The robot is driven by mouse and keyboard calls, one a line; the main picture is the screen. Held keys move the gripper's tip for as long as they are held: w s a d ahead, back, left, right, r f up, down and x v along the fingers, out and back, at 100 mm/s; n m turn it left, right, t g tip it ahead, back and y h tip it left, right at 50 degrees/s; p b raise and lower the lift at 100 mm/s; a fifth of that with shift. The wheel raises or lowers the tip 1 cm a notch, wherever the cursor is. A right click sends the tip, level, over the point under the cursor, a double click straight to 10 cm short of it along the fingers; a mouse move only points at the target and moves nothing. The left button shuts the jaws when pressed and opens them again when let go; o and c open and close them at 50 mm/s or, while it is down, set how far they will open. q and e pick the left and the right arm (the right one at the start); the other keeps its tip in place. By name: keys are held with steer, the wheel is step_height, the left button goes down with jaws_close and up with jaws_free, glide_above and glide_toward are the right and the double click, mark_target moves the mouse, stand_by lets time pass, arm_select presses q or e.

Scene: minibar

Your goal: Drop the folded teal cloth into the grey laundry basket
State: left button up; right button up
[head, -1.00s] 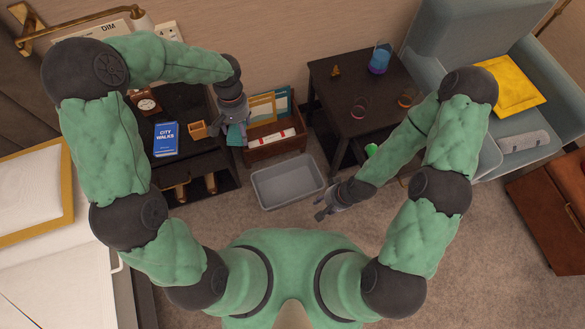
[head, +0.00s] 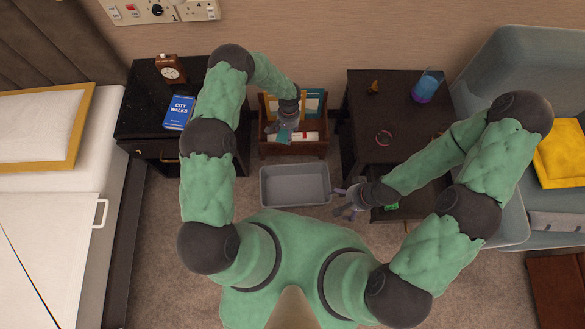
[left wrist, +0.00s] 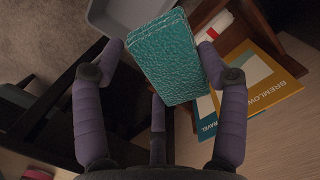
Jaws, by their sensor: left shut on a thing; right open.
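The folded teal cloth (left wrist: 166,58) hangs between the fingers of my left gripper (left wrist: 160,62) in the left wrist view. In the head view a small part of the cloth (head: 284,135) shows below my left gripper (head: 284,130), which is over the wooden magazine rack. The grey laundry basket (head: 295,201) stands on the carpet, in front of the rack, and looks empty. A corner of the basket (left wrist: 103,18) shows at the top of the left wrist view. My right gripper (head: 348,201) is open and empty, just right of the basket.
The wooden rack (head: 312,148) holds magazines and a rolled paper. A dark nightstand (head: 140,118) with a blue book (head: 179,112) and a clock stands left. A dark side table (head: 365,105) with glasses stands right.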

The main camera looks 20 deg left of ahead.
arm_select(q)
steer(key=s+d+f+b, duration=0.1)
steer(key=s+f+b, duration=0.1)
steer(key=f, duration=0.8)
steer(key=s+d+f+m+b, duration=0.1)
steer(key=s+d+f+b, duration=0.1)
steer(key=f, duration=0.9)
steer(key=s+d+f+b, duration=0.2)
steer(key=s+f+b, duration=0.1)
steer(key=f, duration=0.8)
steer(key=shift+s, duration=0.7)
steer(key=o, duration=1.1)
steer(key=shift+r, duration=0.15)
steer(key=shift+w+d+r, duration=0.1)
steer(key=shift+w+r, duration=0.15)
steer(key=shift+r, duration=1.7)
steer(key=shift+w+d+r, duration=0.1)
steer(key=shift+w+r, duration=0.1)
steer(key=shift+r, duration=1.75)
steer(key=shift+w+r, duration=0.25)
steer(key=shift+r, duration=1.7)
